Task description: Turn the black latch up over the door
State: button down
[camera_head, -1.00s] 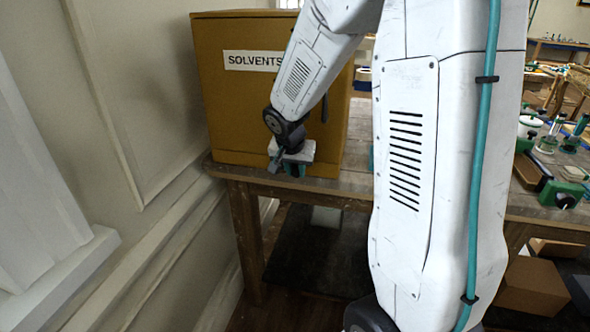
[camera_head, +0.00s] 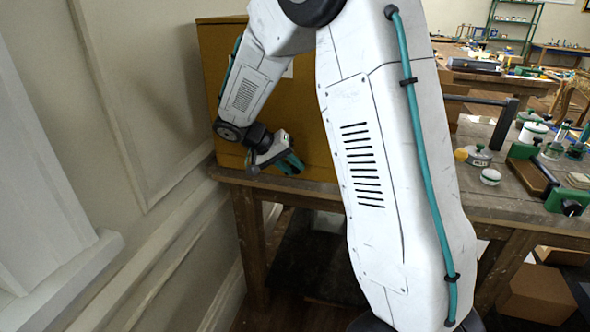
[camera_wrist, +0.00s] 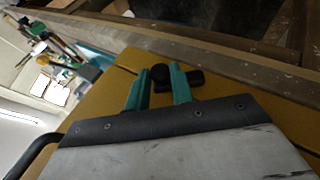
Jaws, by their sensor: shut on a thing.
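The yellow-brown cabinet (camera_head: 305,120) stands on a wooden bench by the wall; its front also shows in the wrist view (camera_wrist: 108,88). My gripper (camera_head: 292,164) is low at the cabinet's front, tilted, with its teal fingers pointing down and right. In the wrist view my gripper (camera_wrist: 161,73) has its two fingers on either side of the black latch (camera_wrist: 194,78), shut on it. The latch's round knob shows between the fingertips, and its short bar sticks out past the right finger. In the head view my gripper and arm hide the latch.
The wooden bench (camera_head: 480,205) runs right, with jars and a green-and-black device (camera_head: 540,178) on it. A pale wall (camera_head: 130,100) is close on the left. Cardboard boxes (camera_head: 535,288) lie under the bench at the right.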

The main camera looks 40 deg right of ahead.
jog(key=g+h, duration=0.1)
jog(key=w+a+n+g+h, duration=0.1)
jog(key=w+g+h, duration=0.1)
jog(key=shift+a+r+g+h, duration=0.15)
jog(key=shift+a+g+h, duration=0.1)
jog(key=shift+g+h, duration=0.15)
jog(key=shift+w+a+f+n+g+h, duration=0.1)
jog(key=shift+w+a+n+g+h, duration=0.15)
jog(key=shift+g+h, duration=0.3)
jog(key=shift+w+a+f+n+g+h, duration=0.1)
jog(key=shift+w+a+n+g+h, duration=0.2)
jog(key=shift+h, duration=0.35)
jog(key=shift+w+a+n+g+h, duration=0.15)
jog(key=shift+n+g+h, duration=0.25)
jog(key=shift+h, duration=0.2)
jog(key=shift+d, duration=0.1)
jog(key=c, duration=1.2)
grip_release()
jog(key=shift+c, duration=0.2)
jog(key=shift+r, duration=0.1)
